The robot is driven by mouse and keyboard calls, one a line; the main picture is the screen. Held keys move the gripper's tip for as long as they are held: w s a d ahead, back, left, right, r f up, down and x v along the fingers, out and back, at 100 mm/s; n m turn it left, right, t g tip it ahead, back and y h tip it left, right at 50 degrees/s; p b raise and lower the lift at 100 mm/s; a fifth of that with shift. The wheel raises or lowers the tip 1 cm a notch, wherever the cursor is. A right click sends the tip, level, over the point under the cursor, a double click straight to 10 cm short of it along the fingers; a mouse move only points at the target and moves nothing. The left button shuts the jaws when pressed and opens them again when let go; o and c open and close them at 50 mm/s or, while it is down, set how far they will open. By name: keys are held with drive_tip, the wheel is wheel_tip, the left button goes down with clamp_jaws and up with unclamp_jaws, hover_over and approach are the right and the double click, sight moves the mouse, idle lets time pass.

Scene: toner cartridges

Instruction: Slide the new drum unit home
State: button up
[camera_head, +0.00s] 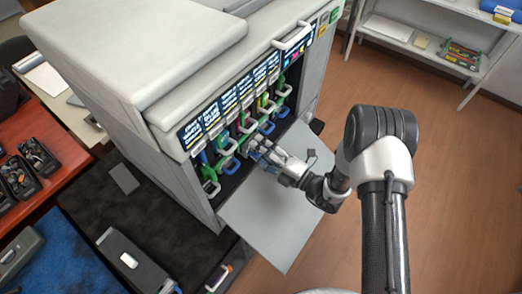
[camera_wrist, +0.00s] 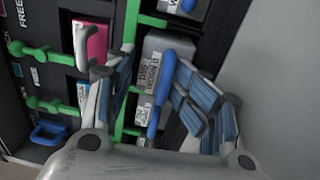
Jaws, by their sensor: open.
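A large grey printer (camera_head: 150,60) stands with its front open, showing a row of bays with green levers and several handles. My gripper (camera_head: 256,146) reaches into the bay front; in the wrist view its two blue-padded fingers (camera_wrist: 148,78) are spread apart. Between them is a blue upright handle (camera_wrist: 161,92) on a grey drum unit (camera_wrist: 165,44) seated in a bay. Its white label appears to include the word "WORN", but is only partly legible. Contact between fingers and handle cannot be told. A green lever (camera_wrist: 130,30) runs just left of the handle.
The lowered front door (camera_head: 270,220) lies under my arm. A pink-fronted unit (camera_wrist: 92,43) sits in the neighbouring bay. A wall shelf (camera_head: 400,38) holds loose items at the back right. A dark case (camera_head: 135,262) lies at lower left. The wooden floor at right is clear.

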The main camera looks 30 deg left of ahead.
drive_tip(key=shift+s+d+f+p, duration=0.1)
drive_tip(key=shift+s+d+p, duration=0.05)
drive_tip(key=shift+d, duration=1.6)
drive_tip(key=shift+s+d+f+p, duration=0.1)
drive_tip(key=shift+d+p, duration=0.05)
drive_tip(key=shift+d, duration=1.55)
